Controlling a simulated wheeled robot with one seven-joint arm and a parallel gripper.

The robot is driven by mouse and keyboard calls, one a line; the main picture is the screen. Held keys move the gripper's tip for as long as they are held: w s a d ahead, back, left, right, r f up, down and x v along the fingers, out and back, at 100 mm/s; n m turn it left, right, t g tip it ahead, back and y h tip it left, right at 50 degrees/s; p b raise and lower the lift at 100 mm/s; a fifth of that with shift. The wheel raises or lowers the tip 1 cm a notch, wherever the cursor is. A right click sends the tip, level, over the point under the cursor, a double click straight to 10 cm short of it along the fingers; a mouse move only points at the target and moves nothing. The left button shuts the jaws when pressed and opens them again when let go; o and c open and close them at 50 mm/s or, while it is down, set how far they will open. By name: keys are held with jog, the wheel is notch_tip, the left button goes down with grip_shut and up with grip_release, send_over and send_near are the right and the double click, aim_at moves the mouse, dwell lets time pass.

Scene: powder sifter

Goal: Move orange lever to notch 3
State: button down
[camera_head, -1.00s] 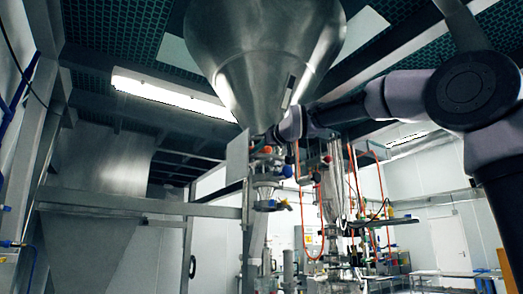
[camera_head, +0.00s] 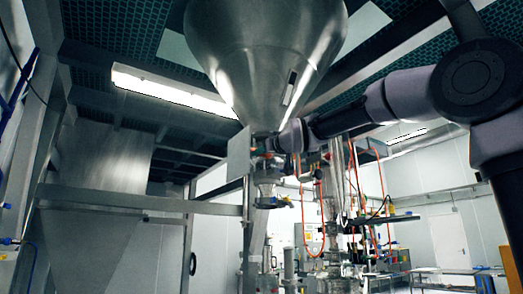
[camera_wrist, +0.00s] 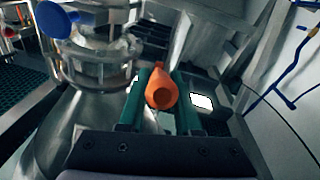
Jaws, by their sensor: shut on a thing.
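The orange lever (camera_wrist: 162,90) shows in the wrist view between the two green fingers of my gripper (camera_wrist: 161,98). My gripper is shut on it, and the lever's rounded end faces the camera. In the head view my gripper (camera_head: 265,146) is just under the metal hopper's outlet, small and partly hidden by my wrist. The orange lever cannot be made out in the head view. The notches and their numbers are not readable in either view.
The large metal hopper (camera_head: 265,50) hangs above my gripper. A blue knob (camera_wrist: 54,19) and a clear-walled valve section (camera_wrist: 92,62) are close at left in the wrist view. A flat plate (camera_head: 239,155) hangs left of the outlet. Orange hoses (camera_head: 383,190) hang to the right.

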jog(key=shift+w+f, duration=0.15)
jog(key=shift+f, duration=0.2)
jog(key=c, duration=0.6)
grip_release()
jog(key=shift+s, duration=0.3)
jog(key=v, duration=1)
jog(key=shift+d+f, duration=0.15)
jog(key=shift+f, duration=0.1)
